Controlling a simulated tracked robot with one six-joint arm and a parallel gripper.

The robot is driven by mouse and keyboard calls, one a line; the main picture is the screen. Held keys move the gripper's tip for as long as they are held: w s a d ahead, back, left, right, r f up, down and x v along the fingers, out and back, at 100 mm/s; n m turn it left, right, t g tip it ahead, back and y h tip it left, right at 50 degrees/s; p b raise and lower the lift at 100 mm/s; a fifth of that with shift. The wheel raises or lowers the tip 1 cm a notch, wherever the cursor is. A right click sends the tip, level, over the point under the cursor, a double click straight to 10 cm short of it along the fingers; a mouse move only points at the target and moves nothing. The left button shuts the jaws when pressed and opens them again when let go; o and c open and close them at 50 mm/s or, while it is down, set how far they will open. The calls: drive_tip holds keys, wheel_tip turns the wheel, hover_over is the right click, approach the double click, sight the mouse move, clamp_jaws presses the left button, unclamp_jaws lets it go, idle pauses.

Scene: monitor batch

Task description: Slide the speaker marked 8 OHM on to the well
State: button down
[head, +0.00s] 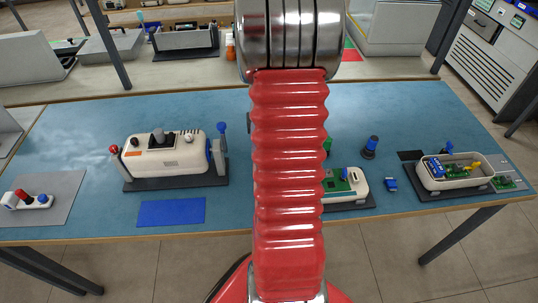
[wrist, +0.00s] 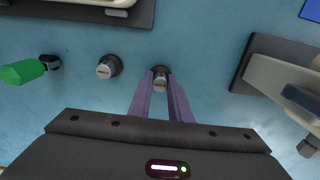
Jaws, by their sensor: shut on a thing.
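My gripper (wrist: 160,92) shows in the wrist view, its two purple fingers closed on a small dark round speaker (wrist: 160,79) with a pale front face. The speaker is on or just above the blue table; I cannot tell which. A similar small round part (wrist: 107,68) stands to its left, apart from the fingers. The markings are too small to read, so I cannot tell which is 8 OHM. In the head view my arm hides the gripper and speaker. I cannot make out the well for certain; a white housing with a green board (head: 345,184) stands right of my arm.
A cream housing on a dark base (head: 174,183) stands left. An open housing with parts (head: 428,179) stands right. A green-handled tool (wrist: 20,72) lies left in the wrist view. A blue mat (head: 170,212) lies at the front.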

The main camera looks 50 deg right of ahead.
drive_tip(key=shift+r, duration=2)
drive_tip(key=c, duration=2.1)
unclamp_jaws()
clamp_jaws()
